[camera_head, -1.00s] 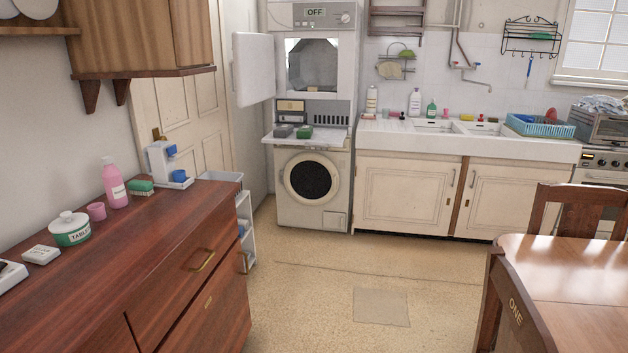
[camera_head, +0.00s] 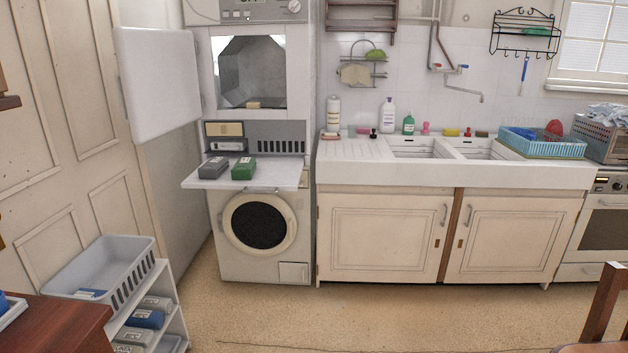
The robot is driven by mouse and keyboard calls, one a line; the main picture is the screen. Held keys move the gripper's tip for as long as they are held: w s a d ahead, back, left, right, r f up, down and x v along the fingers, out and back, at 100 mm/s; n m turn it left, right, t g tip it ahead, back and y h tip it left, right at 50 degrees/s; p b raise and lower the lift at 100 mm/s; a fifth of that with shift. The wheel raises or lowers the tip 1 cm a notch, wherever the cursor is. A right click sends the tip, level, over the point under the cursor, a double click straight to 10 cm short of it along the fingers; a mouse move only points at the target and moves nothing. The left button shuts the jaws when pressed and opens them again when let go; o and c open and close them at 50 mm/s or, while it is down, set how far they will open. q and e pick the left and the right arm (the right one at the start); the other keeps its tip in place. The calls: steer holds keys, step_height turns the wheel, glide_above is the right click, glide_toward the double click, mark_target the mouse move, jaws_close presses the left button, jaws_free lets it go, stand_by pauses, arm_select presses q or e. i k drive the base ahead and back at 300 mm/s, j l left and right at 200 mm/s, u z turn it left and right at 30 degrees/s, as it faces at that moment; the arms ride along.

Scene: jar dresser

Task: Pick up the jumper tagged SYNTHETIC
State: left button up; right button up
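I cannot make out a tag reading SYNTHETIC in this view. A dark grey item (camera_head: 213,167) and a green item (camera_head: 243,169) with small pale labels lie side by side on the pull-out white shelf (camera_head: 272,178) between the two stacked machines. Several labelled grey and blue bundles, including a blue one (camera_head: 146,318), sit in the white trolley (camera_head: 172,300) at lower left; their label text is too small to read. A grey basket (camera_head: 112,270) tops the trolley, with something blue inside. Neither of my grippers is in view.
The upper machine's door (camera_head: 162,85) stands open to the left, with a small tan item (camera_head: 253,104) inside. A washing machine (camera_head: 258,222) sits below. A wooden dresser corner (camera_head: 60,325) is at lower left. Floor (camera_head: 380,315) before the sink cupboards (camera_head: 382,236) is clear.

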mark_target(245, 169)
steer(key=i+u, duration=0.2)
steer(key=i, duration=0.7)
steer(key=i+l+u, duration=0.2)
steer(key=i, duration=0.7)
steer(key=i+j+u, duration=0.1)
steer(key=i+j, duration=0.8)
